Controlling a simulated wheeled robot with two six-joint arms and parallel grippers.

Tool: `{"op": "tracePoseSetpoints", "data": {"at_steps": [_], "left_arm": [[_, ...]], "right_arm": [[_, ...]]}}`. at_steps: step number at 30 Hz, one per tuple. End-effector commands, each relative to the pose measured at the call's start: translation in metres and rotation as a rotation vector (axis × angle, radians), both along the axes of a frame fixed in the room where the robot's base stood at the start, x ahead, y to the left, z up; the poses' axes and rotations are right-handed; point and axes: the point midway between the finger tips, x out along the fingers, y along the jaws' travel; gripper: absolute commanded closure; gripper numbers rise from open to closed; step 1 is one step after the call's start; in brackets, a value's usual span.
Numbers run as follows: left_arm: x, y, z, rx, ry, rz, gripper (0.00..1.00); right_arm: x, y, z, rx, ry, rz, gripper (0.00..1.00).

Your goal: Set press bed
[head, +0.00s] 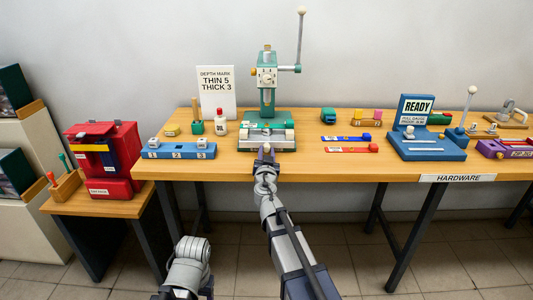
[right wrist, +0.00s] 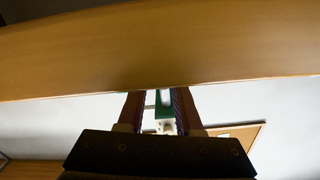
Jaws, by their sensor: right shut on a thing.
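The green press (head: 267,75) stands on the wooden table, with a lever and white ball rising at its right. Its low green and silver bed (head: 285,137) is at its foot. My right gripper (head: 266,152) is at the middle of the bed's front edge. It is shut on a small part there, seemingly the bed's front knob, mostly hidden by the fingers. In the right wrist view my two fingers (right wrist: 157,108) flank a narrow green and white part (right wrist: 163,101). My left arm is folded low in the head view; its gripper does not show.
A card (head: 216,92) reads "THIN 5, THICK 3". A blue numbered block (head: 178,151) and a white bottle (head: 220,122) are left of the press. Blue (head: 345,138) and red (head: 350,149) tools lie right. A blue READY stand (head: 430,146) is farther right.

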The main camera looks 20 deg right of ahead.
Motion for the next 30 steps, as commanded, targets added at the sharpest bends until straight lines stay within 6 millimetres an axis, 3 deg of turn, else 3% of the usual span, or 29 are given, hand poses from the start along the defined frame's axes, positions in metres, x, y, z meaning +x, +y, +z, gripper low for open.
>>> {"op": "tracePoseSetpoints", "data": {"at_steps": [24,30], "left_arm": [[0.0,0.0,0.0,0.0,0.0,0.0,0.36],[0.0,0.0,0.0,0.0,0.0,0.0,0.36]], "right_arm": [[0.0,0.0,0.0,0.0,0.0,0.0,1.0],[0.022,-0.006,0.0,0.0,0.0,-0.001,1.0]]}}
